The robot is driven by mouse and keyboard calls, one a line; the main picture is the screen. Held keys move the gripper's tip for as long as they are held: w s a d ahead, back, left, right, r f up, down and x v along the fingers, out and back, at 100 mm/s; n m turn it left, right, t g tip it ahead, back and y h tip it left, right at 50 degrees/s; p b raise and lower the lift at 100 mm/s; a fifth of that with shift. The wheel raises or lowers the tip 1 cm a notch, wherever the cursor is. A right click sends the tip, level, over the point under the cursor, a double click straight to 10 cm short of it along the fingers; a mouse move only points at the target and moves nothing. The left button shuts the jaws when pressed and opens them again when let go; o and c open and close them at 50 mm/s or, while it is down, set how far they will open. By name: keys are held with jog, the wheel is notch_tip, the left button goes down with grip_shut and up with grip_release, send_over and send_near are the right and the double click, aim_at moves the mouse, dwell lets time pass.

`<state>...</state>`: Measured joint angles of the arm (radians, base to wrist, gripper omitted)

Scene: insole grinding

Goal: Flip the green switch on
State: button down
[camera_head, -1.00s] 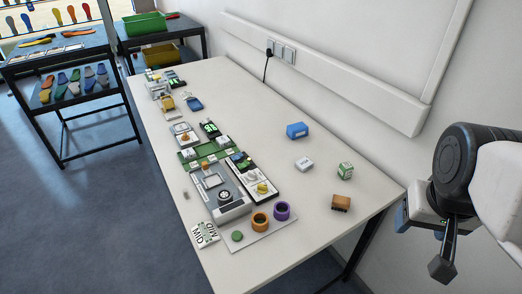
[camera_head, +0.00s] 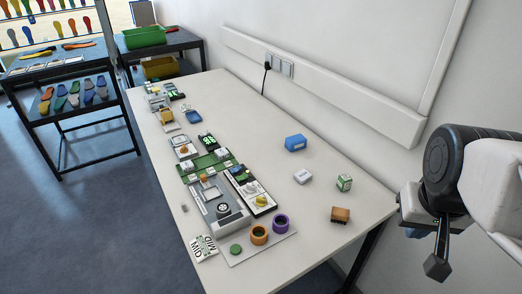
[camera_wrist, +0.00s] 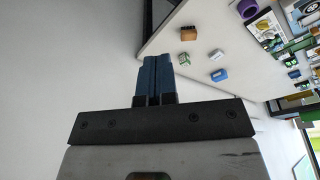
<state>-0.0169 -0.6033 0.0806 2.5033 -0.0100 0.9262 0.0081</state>
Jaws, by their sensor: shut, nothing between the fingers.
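I cannot single out the green switch with certainty. In the head view, a small black unit with bright green marks (camera_head: 207,141) stands on the table, and a green board (camera_head: 205,162) with small parts lies just in front of it. My gripper shows clearly in the wrist view (camera_wrist: 154,78), with its two blue fingers together and nothing between them. My gripper is off the table's right side, well apart from the devices.
The white table (camera_head: 285,215) bears a grey device (camera_head: 215,208), an orange ring (camera_head: 259,235), a purple ring (camera_head: 281,223), a brown block (camera_head: 340,215), a green-white box (camera_head: 344,182) and a blue box (camera_head: 296,142). A wall runs behind. The table's right front is mostly clear.

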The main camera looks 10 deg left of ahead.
jog(key=w+a+n, duration=0.2)
jog(key=w+a, duration=0.5)
jog(key=w, duration=0.5)
jog(key=n+y, duration=0.2)
jog(key=n, duration=0.5)
send_over(246, 175)
jog(key=s+d, duration=0.2)
jog(key=s, duration=0.1)
notch_tip(246, 175, down, 14)
jog(key=shift+a, duration=0.45)
jog(key=shift+w+f, duration=0.1)
jog(key=x, duration=1.2)
jog(key=shift+d, duration=0.4)
jog(key=shift+w+d+f, duration=0.1)
jog(key=shift+f, duration=0.8)
